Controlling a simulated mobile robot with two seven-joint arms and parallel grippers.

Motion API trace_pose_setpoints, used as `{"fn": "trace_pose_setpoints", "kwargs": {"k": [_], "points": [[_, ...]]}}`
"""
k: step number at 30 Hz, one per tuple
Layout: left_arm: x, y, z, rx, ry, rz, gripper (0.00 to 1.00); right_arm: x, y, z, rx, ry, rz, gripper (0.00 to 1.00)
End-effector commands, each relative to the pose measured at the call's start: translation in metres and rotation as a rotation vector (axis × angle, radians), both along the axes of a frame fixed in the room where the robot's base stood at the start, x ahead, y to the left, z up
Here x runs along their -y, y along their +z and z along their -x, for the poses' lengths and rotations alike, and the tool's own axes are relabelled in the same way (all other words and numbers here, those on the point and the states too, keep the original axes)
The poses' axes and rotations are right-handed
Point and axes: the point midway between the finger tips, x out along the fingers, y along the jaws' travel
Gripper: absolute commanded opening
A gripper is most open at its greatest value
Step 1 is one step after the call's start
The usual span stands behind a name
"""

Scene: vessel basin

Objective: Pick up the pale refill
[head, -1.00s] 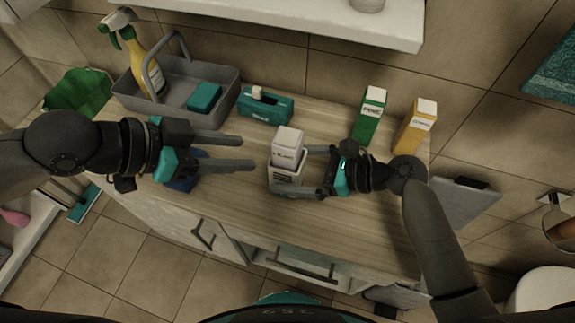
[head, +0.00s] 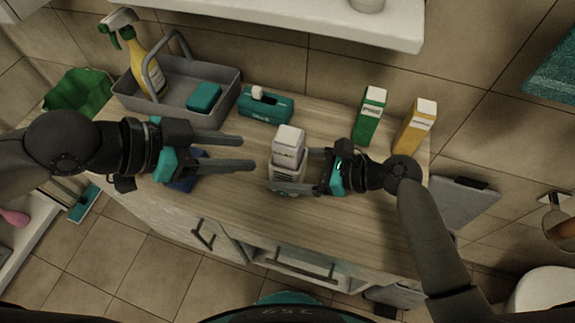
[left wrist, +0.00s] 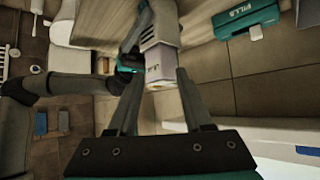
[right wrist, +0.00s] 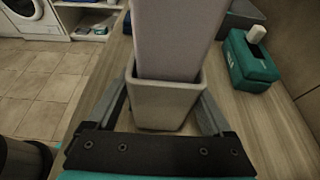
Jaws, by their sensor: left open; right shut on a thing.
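The pale refill (head: 289,142) is a light carton standing upright in a small pale vessel (head: 284,173) on the wooden counter; its lower part is hidden inside. In the right wrist view the refill (right wrist: 170,35) rises from the vessel (right wrist: 165,100). My right gripper (head: 298,172) is shut on the vessel, one finger on either side. My left gripper (head: 247,153) is open and empty, left of the refill and apart from it. In the left wrist view the refill (left wrist: 160,68) shows beyond and between the open fingers.
A teal box (head: 265,106) stands behind the refill. A grey caddy (head: 181,118) with a spray bottle (head: 146,66) is at the back left. Green (head: 370,117) and yellow (head: 416,127) cartons stand at the right. A blue item (head: 186,184) lies partly under my left gripper.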

Motion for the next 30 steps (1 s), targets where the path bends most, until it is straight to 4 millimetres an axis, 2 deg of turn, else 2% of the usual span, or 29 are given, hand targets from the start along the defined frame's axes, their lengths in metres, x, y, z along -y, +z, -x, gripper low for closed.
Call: {"fn": "trace_pose_setpoints", "kwargs": {"k": [1, 3, 10, 15, 22, 26, 30], "points": [[0.000, 0.000, 0.000, 0.000, 0.000, 0.000, 0.50, 0.000, 0.000, 0.000, 0.000, 0.000, 0.001, 0.29], [0.000, 0.000, 0.000, 0.000, 0.000, 0.000, 0.50, 0.000, 0.000, 0.000, 0.000, 0.000, 0.001, 0.22], [0.003, -0.003, -0.001, -0.011, -0.027, -0.028, 0.76, 0.000, 0.000, 0.000, 0.000, 0.000, 0.001, 0.22], [0.011, -0.010, 0.000, -0.047, -0.126, -0.113, 0.93, 0.000, 0.000, 0.000, 0.000, 0.000, 0.001, 0.22], [0.023, -0.013, 0.012, -0.102, -0.372, -0.263, 0.93, 0.000, 0.000, 0.000, 0.000, 0.000, 0.001, 0.22], [0.028, -0.008, 0.023, -0.121, -0.548, -0.348, 0.93, 0.000, 0.000, 0.000, 0.000, 0.000, 0.001, 0.22], [0.032, 0.004, 0.027, -0.074, -0.807, -0.458, 0.93, 0.000, 0.000, 0.000, 0.000, 0.000, 0.001, 0.22]]}}
